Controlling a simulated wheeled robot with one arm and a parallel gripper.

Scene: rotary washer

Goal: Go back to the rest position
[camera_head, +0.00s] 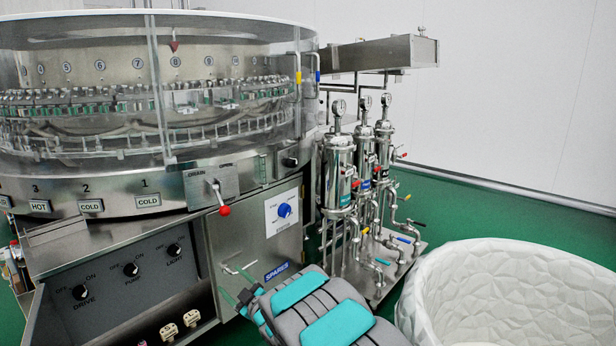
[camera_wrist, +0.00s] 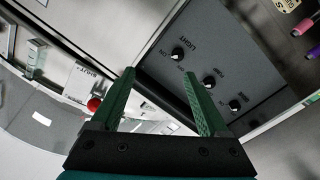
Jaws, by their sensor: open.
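My gripper (camera_wrist: 158,74) shows in the wrist view with its two green fingers spread apart and nothing between them. In the head view, my gripper (camera_head: 232,283) is low, in front of the rotary washer (camera_head: 245,235) and below the drain lever. The grey and teal links of my arm lead to it from the bottom edge. The control panel with the light knob (camera_wrist: 177,53) lies beyond the fingers in the wrist view. Whether the fingers touch the washer cannot be told.
The drain lever (camera_head: 219,199) has a red knob. An open panel door (camera_head: 34,318) stands out at lower left. Filter cylinders (camera_head: 340,170) with pipes and valves stand right of the washer. A large white basket (camera_head: 510,290) is at lower right. Green floor (camera_head: 480,205) is clear behind it.

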